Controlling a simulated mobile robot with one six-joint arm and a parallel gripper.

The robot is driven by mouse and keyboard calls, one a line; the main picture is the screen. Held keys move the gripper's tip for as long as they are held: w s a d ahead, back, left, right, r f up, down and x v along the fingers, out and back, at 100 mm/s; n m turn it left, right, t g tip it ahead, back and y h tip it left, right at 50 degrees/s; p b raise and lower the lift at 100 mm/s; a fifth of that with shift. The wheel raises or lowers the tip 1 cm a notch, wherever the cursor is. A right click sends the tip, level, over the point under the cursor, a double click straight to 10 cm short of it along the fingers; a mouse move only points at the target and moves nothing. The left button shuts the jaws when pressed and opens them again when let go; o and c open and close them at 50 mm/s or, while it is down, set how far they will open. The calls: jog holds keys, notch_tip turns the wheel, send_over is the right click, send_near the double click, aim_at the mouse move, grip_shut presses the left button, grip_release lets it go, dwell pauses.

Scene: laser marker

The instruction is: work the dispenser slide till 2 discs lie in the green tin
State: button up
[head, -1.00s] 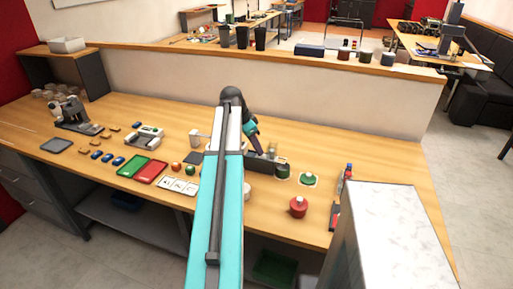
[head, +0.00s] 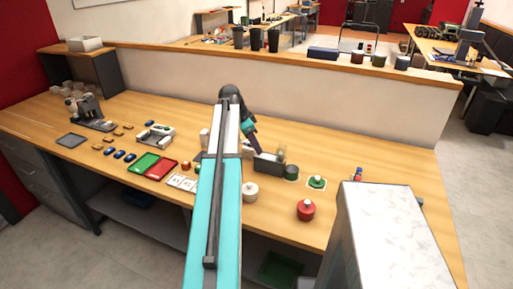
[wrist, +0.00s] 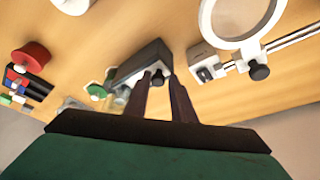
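The dispenser is a dark grey block (head: 267,165) with a clear tube (head: 280,154) at its right end, right of my arm in the head view. In the wrist view the block (wrist: 138,60) lies just beyond my fingertips. My gripper (wrist: 160,77) has its two fingers apart, at the near end of the block. A small part shows between the tips; I cannot tell whether they touch it. The gripper in the head view (head: 262,150) is above the block's left part.
A white ring on a stand (wrist: 240,18) is close on the right in the wrist view. Green and red trays (head: 144,163) lie left of my arm.

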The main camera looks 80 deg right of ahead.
jog(key=o, duration=0.3)
jog(key=shift+w, duration=0.25)
jog(key=shift+s, duration=0.1)
jog(key=shift+r, duration=0.1)
jog(key=shift+b+v, duration=1.35)
jog(key=shift+v, duration=5.45)
